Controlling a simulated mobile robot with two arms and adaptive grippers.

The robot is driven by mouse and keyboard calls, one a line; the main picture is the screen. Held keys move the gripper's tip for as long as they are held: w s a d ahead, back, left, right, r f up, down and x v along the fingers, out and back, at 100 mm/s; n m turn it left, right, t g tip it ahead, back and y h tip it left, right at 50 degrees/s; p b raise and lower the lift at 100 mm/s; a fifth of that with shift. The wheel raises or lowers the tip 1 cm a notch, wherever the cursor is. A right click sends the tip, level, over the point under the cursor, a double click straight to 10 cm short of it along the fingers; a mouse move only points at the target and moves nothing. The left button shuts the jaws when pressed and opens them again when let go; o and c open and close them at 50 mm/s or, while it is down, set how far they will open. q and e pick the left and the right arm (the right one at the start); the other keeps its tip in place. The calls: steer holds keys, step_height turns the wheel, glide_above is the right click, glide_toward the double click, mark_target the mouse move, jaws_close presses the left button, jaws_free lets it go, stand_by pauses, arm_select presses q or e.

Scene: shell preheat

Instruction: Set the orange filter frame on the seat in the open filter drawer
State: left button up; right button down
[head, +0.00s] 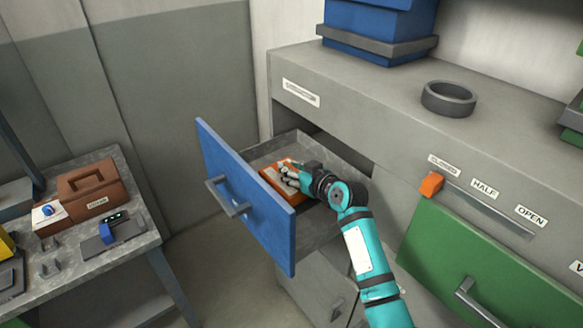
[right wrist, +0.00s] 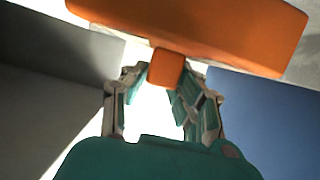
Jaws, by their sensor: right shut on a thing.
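The open filter drawer has a blue front (head: 243,196) and a grey inside, and it juts out from the grey cabinet. The orange filter frame (head: 270,173) is inside the drawer opening, close behind the blue front. My right gripper (head: 288,176) is shut on it. In the right wrist view, the fingers close around a small orange tab (right wrist: 166,69) that sticks out from the frame's wide orange body (right wrist: 200,28). The seat is hidden, and I cannot tell whether the frame touches it. My left gripper is not in view.
A green drawer front (head: 490,270) and an orange slider knob (head: 431,184) are on the cabinet at right. A dark ring (head: 449,98) and a blue bin (head: 375,30) stand on top. A side table (head: 75,270) with a brown box (head: 92,195) is at left.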

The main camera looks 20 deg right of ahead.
steer(key=shift+f+b, duration=0.45)
steer(key=shift+f, duration=0.15)
steer(key=c, duration=1)
jaws_free()
steer(key=shift+c, duration=0.2)
steer(key=shift+r, duration=0.1)
steer(key=shift+r+p, duration=0.4)
steer(key=shift+s+d+r, duration=0.1)
steer(key=shift+s+r, duration=0.05)
steer(key=shift+s, duration=0.05)
steer(key=b+v, duration=0.2)
steer(key=v, duration=0.9)
steer(key=shift+s, duration=0.25)
steer(key=shift+r, duration=0.1)
